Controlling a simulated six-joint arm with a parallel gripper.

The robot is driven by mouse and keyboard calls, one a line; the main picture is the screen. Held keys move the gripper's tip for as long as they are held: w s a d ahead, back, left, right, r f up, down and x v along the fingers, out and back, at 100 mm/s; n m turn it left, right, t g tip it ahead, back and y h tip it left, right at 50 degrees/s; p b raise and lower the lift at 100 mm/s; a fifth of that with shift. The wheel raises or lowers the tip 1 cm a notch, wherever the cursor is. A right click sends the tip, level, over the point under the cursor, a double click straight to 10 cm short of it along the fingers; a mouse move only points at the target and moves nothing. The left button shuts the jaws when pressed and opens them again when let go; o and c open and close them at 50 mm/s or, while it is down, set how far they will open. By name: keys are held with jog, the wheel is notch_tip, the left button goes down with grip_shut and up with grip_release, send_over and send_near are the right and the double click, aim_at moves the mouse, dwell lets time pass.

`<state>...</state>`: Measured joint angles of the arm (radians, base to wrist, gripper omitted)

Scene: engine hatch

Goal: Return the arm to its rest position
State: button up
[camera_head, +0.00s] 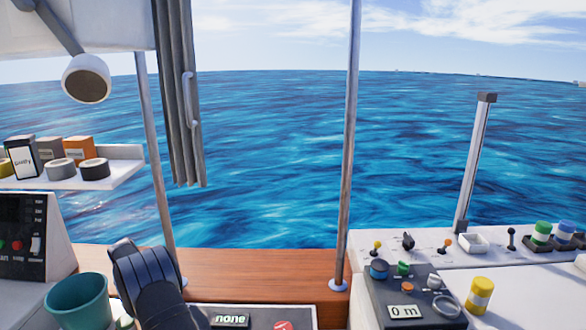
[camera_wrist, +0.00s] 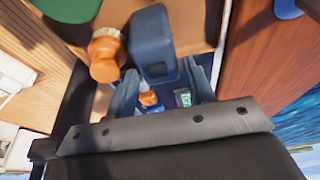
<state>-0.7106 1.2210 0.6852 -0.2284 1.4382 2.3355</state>
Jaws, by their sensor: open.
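My gripper (camera_wrist: 162,88) shows in the wrist view as two blue-grey fingers spread apart beyond a grey plate with dark screws. I see nothing held between them. A small orange thing and a small green display show through the gap, farther off. A dark part of my arm (camera_head: 145,282) rises at the lower left of the head view, just right of a teal cup (camera_head: 78,302). The fingers are not clearly visible in the head view.
A shelf (camera_head: 125,176) with boxes and tape rolls is at the left. A panel reading "none" (camera_head: 231,320) lies front centre. Posts (camera_head: 350,150) stand before open water.

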notch_tip(320, 180, down, 2)
jog(key=shift+f, duration=0.25)
jog(key=v, duration=1.1)
jog(key=shift+a, duration=0.2)
jog(key=x, duration=1.1)
jog(key=shift+d+f, duration=0.2)
jog(key=shift+f, duration=0.05)
notch_tip(320, 180, up, 4)
jog(key=shift+f, duration=0.1)
jog(key=w+d+r, duration=0.1)
jog(key=d+r, duration=0.6)
jog(key=d, duration=0.4)
jog(key=shift+s+d+f+n+t+y, duration=0.7)
jog(key=shift+d+n, duration=2.1)
jog(key=shift+d, duration=2.15)
jog(key=shift+s+d+f+n+t+y, duration=0.4)
jog(key=shift+d+f+n, duration=0.45)
jog(key=shift+d+n, duration=3.05)
jog(key=shift+s+d+f+n+t+y, duration=0.55)
jog(key=shift+d+n, duration=1.15)
jog(key=shift+d, duration=4.3)
jog(key=shift+w+f, duration=0.15)
jog(key=shift+f, duration=0.1)
